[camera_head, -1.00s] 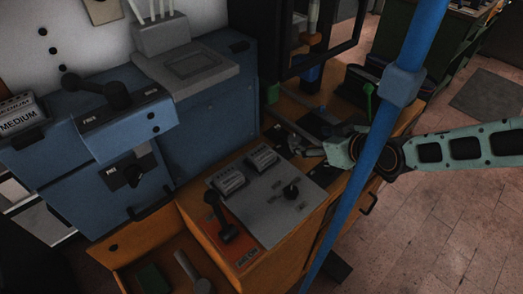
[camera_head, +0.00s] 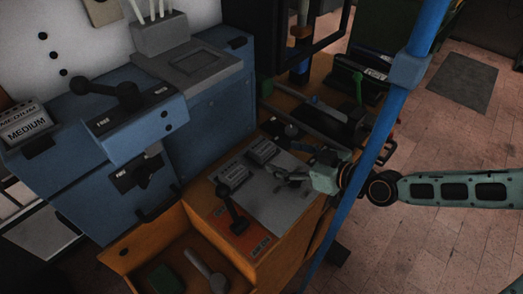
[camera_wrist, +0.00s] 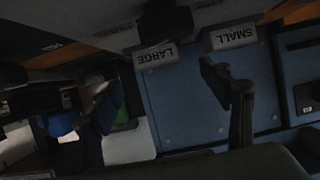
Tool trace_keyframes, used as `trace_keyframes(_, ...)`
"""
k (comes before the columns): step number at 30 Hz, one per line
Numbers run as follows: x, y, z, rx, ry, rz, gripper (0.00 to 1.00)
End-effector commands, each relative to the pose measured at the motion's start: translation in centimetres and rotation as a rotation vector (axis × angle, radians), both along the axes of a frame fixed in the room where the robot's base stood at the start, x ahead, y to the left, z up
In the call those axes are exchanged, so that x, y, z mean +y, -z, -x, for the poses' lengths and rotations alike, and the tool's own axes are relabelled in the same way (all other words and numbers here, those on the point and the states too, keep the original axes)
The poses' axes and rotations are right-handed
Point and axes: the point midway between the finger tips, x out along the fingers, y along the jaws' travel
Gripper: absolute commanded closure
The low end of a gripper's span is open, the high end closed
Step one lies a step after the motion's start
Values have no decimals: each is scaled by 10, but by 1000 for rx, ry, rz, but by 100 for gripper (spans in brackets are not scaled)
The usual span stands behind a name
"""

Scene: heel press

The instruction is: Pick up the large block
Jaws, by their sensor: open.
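A block labelled LARGE (camera_wrist: 157,57) shows upside down in the wrist view, in the gap between my fingers and beyond their tips. A block labelled SMALL (camera_wrist: 233,37) is to its right, past the right finger. In the head view two small grey blocks, one nearer (camera_head: 233,174) and one farther (camera_head: 262,151), sit on a grey panel (camera_head: 278,200); their labels are not legible there. My gripper (camera_head: 287,168) is over the right part of this panel, right of both blocks. In the wrist view my gripper (camera_wrist: 158,88) is open and empty.
A block labelled MEDIUM (camera_head: 26,124) sits on the blue machine (camera_head: 125,125) at left. An open drawer (camera_head: 160,245) is in front. A blue pole (camera_head: 372,165) crosses before my arm.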

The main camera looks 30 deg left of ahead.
Motion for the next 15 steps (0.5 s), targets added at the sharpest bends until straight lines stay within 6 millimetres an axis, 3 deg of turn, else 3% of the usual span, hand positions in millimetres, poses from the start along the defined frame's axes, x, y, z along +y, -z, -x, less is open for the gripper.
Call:
trace_keyframes(6,21,10,-6,1,-2,2,29)
trace_keyframes(15,34,14,-11,0,-1,1,29)
